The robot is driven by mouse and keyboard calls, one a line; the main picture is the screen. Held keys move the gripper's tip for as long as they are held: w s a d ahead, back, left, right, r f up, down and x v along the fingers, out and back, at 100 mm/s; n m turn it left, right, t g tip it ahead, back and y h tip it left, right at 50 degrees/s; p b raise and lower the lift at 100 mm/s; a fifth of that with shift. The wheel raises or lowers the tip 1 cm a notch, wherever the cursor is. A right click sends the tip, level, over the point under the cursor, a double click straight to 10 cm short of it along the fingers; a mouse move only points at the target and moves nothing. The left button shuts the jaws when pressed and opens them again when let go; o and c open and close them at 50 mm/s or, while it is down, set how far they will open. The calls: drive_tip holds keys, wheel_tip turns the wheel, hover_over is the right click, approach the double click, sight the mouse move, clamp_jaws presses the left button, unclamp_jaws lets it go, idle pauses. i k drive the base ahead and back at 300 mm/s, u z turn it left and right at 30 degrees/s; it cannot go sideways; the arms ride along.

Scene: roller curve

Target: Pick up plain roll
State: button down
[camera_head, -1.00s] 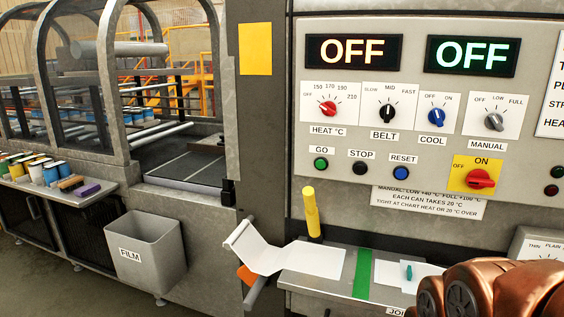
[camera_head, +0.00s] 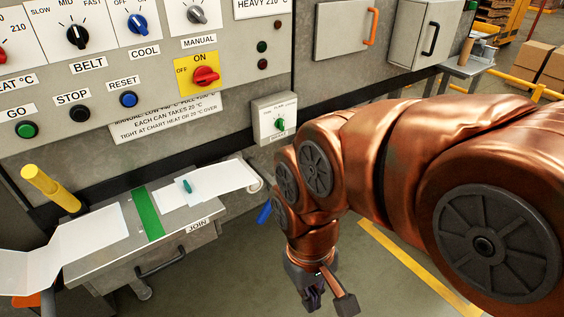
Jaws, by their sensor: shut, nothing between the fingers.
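No roll with a readable "plain" label shows. A white sheet with a curled end (camera_head: 254,184) lies at the right of the joining table (camera_head: 108,262). A brown upright roll-like object (camera_head: 465,51) stands on a small side table at the far upper right; its kind cannot be told. My gripper (camera_head: 322,297) hangs over the floor at the lower middle, shut and empty, right of the joining table and apart from both. Its fingertips are small and dark.
The joining table carries white sheets, a green strip (camera_head: 148,213) and a yellow handle (camera_head: 50,188). The control panel (camera_head: 150,65) stands behind it. Cabinets (camera_head: 345,30) line the back. Cardboard boxes (camera_head: 555,68) and yellow rails stand upper right. Floor right of the table is clear.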

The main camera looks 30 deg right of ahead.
sight(253, 189)
drive_tip(key=u, duration=0.15)
drive_tip(key=k, duration=0.45)
drive_tip(key=u, duration=1.35)
drive_tip(key=i, duration=0.85)
drive_tip(key=z, duration=0.65)
drive_tip(key=i, duration=0.5)
drive_tip(key=z, duration=0.55)
